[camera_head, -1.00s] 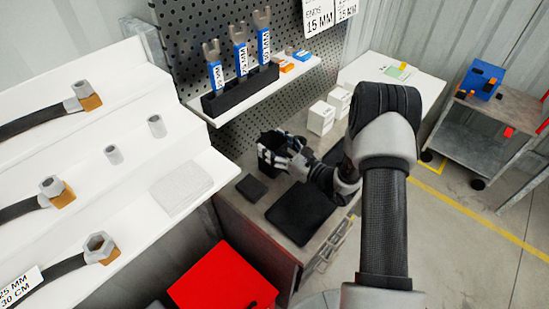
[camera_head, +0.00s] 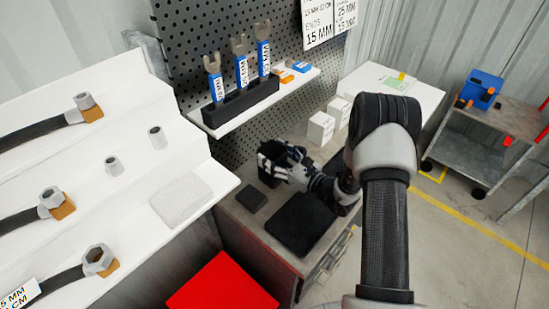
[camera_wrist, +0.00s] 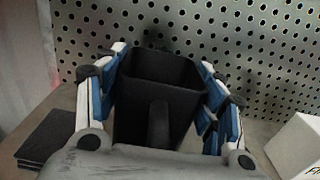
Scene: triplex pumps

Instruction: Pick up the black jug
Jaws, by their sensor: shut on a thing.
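The black jug (camera_wrist: 153,105) is an open-topped, squarish container seen from above in the wrist view, with its handle towards my wrist. It stands upright between the two fingers of my gripper (camera_wrist: 158,85), which is shut on it from both sides. In the head view the jug (camera_head: 270,163) is small and partly hidden behind my gripper (camera_head: 279,166). It is at the back of the workbench near the perforated panel. Its underside is hidden, so I cannot tell whether it touches the bench.
A small black block (camera_head: 251,194) and a black mat (camera_head: 300,223) lie on the bench. White boxes (camera_head: 320,128) stand right of my gripper. A shelf with a black wrench holder (camera_head: 240,102) overhangs the back. A red box (camera_head: 222,284) is below, in front.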

